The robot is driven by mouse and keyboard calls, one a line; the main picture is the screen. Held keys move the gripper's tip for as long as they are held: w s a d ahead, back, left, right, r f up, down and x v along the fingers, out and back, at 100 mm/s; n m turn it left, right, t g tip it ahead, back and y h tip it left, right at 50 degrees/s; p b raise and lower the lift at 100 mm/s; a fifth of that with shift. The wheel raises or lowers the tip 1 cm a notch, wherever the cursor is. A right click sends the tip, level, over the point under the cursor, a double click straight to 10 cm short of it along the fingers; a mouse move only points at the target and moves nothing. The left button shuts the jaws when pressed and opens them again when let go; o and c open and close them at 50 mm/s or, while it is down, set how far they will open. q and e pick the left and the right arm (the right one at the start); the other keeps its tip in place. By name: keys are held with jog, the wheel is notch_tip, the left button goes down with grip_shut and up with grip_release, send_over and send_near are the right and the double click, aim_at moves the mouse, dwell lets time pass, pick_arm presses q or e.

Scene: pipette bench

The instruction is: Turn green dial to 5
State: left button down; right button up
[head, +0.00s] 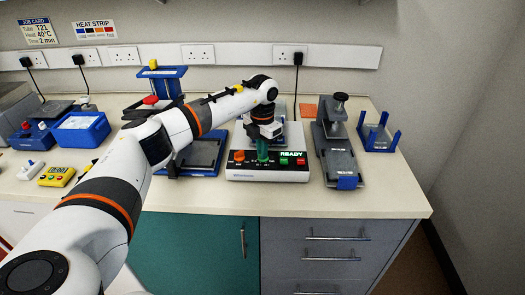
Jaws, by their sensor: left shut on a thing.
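The green dial (263,150) stands on the front panel of a white and black device (268,175) on the bench. An orange dial (239,156) is to its left, and a lit READY display with red and green buttons is to its right. My left gripper (264,137) points down from above and is shut on the green dial. The dial's scale and pointer are too small or hidden to read. The arm covers part of the device's back. My right gripper is not in view.
A grey stand with a dark knob (340,140) is right of the device, with a blue holder (378,135) beyond it. Left are a blue-edged dark tray (200,155), a blue bin (81,130) and a yellow timer (57,177). The bench's front right is clear.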

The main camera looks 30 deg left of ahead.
pick_arm(q)
jog(key=m, duration=0.3)
jog(key=m+b, duration=0.1)
jog(key=m, duration=0.1)
jog(key=shift+w+a+r+m, duration=0.1)
jog(key=shift+a+m, duration=0.05)
jog(key=shift+m, duration=0.25)
dwell(0.4)
jog(key=c, duration=1.5)
grip_release()
jog(key=shift+c, duration=0.2)
notch_tip(320, 180, up, 12)
jog(key=b, duration=0.2)
